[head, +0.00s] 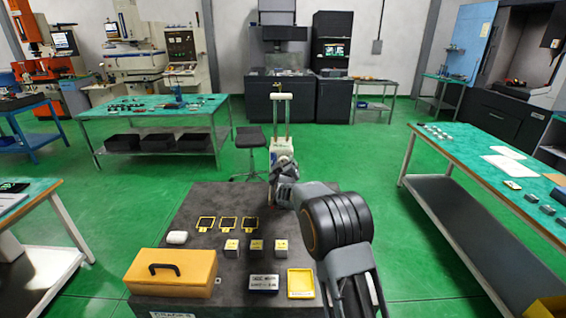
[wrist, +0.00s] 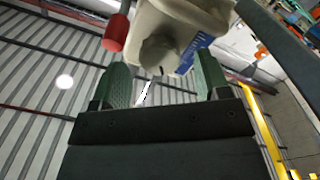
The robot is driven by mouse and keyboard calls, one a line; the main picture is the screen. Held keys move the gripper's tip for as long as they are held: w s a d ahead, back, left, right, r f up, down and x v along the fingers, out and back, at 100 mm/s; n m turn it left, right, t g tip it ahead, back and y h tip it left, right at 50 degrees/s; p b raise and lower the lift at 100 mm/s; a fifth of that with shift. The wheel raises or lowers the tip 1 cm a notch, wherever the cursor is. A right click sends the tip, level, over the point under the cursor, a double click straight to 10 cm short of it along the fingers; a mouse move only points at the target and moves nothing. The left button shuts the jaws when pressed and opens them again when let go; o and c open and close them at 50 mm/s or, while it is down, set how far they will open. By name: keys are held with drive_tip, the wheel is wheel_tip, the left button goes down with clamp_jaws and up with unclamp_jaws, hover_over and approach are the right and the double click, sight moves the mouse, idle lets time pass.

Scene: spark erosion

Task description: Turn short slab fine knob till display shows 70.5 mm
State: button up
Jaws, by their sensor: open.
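A pale instrument with two upright posts (head: 281,118) stands at the far edge of the dark table. My gripper (head: 281,168) is in front of its lower body, and my arm hides part of that area. In the wrist view, a beige housing (wrist: 190,22) with a blue label hangs above the fingers. A grey knob (wrist: 158,52) sticks out of its underside toward the gap between my open green fingers (wrist: 162,82). The fingers appear apart from the knob, one on either side. A red-ended part (wrist: 117,32) is beside the housing. I cannot read any display value.
The dark table (head: 205,255) holds a yellow box (head: 172,272), a yellow tray (head: 300,283), a small labelled unit (head: 264,283), three small blocks, three yellow-framed squares and a white object (head: 177,237). A stool (head: 249,138) stands behind. Green-topped benches stand left and right.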

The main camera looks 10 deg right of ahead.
drive_tip(key=shift+w+d, duration=0.2)
drive_tip(key=shift+w, duration=0.65)
drive_tip(key=c, duration=0.9)
drive_tip(key=shift+n, duration=0.6)
